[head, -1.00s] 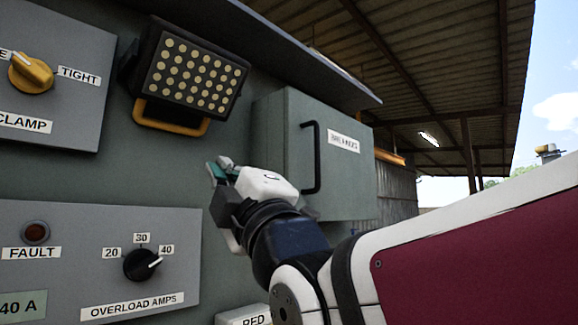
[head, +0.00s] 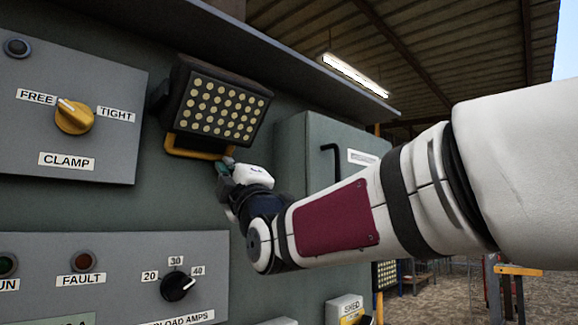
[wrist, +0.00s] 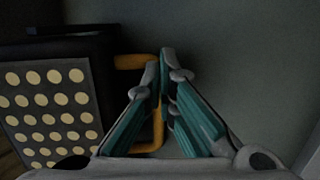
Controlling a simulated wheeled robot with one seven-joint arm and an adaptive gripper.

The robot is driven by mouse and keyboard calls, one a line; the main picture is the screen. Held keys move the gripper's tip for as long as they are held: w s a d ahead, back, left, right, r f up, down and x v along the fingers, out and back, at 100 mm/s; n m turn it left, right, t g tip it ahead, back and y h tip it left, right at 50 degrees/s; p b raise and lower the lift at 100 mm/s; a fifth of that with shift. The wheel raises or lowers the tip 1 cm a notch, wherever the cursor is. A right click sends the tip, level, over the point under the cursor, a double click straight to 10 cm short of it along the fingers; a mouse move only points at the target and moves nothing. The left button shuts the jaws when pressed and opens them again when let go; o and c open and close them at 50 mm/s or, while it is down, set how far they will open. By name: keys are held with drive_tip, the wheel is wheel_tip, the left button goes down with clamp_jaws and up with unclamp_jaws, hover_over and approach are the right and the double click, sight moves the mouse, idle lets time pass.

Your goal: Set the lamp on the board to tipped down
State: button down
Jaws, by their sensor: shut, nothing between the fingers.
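The lamp (head: 217,107) is a dark square housing with rows of pale yellow LED dots, mounted on the green-grey board (head: 190,200). A yellow handle (head: 190,152) runs along its lower edge. In the wrist view the lamp face (wrist: 48,115) fills the left, and the yellow handle (wrist: 137,62) passes behind the fingers. My gripper (head: 224,166) is shut and empty, with its fingertips by the right end of the handle. It also shows in the wrist view (wrist: 164,62), where the tips overlap the handle; whether they touch it I cannot tell.
A grey cabinet (head: 290,150) with a black handle stands right of the lamp, close to my arm. The clamp knob (head: 74,117) is at upper left. The overload amps knob (head: 178,287) is below the lamp. A sloping hood edge (head: 300,75) runs above.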

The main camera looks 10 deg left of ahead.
drive_tip(key=shift+w+a, duration=0.1)
idle(0.3)
drive_tip(key=shift+w+a+r+t+b, duration=0.45)
drive_tip(key=shift+r+t+b, duration=0.25)
drive_tip(key=shift+b, duration=0.7)
drive_tip(key=shift+f, duration=0.1)
